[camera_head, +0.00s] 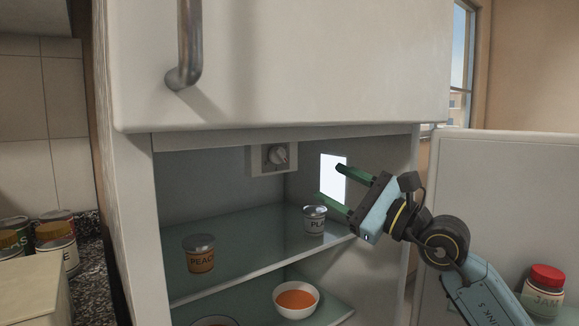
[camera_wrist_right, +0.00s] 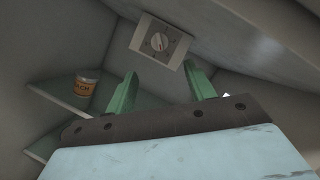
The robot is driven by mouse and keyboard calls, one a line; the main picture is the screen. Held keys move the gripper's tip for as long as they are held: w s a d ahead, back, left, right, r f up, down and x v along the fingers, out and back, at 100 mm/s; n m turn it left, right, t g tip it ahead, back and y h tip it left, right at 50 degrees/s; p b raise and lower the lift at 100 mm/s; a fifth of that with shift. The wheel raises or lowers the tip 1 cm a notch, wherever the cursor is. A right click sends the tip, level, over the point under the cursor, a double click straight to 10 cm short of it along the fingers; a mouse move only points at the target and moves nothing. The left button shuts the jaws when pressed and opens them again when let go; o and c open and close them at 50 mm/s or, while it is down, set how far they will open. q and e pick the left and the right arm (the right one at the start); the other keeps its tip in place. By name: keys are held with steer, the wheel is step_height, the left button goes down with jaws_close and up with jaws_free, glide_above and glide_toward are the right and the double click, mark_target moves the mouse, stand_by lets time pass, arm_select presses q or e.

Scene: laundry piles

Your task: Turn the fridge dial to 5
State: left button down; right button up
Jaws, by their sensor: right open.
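The fridge dial (camera_head: 276,155) is a small round knob on a pale panel under the ceiling of the open lower compartment. My right gripper (camera_head: 330,182) is open and empty, with green fingers. It reaches in from the right, to the right of the dial, somewhat lower and apart from it. In the right wrist view the fingers (camera_wrist_right: 160,88) point toward the dial panel. My left gripper is not in view.
A PEACH can (camera_head: 200,255) and another can (camera_head: 315,219) stand on the glass shelf (camera_head: 245,250). A bowl of orange food (camera_head: 296,300) sits below. The open door (camera_head: 500,190) with a red-lidded jar (camera_head: 544,290) is at right. The upper door (camera_head: 300,70) overhangs the compartment.

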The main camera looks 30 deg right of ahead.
mark_target(284, 158)
steer(key=x, duration=1)
steer(key=shift+w+r+p, duration=0.2)
steer(key=shift+w+p, duration=0.1)
steer(key=shift+w, duration=0.05)
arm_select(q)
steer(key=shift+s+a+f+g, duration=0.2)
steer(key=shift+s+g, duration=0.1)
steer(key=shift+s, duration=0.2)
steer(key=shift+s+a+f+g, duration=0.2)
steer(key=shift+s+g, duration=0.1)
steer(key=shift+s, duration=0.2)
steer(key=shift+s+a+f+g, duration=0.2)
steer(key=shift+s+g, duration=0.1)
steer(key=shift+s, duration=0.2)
arm_select(e)
steer(key=shift+w+a+r, duration=0.15)
steer(key=shift+w+a, duration=0.15)
steer(key=shift+w, duration=0.25)
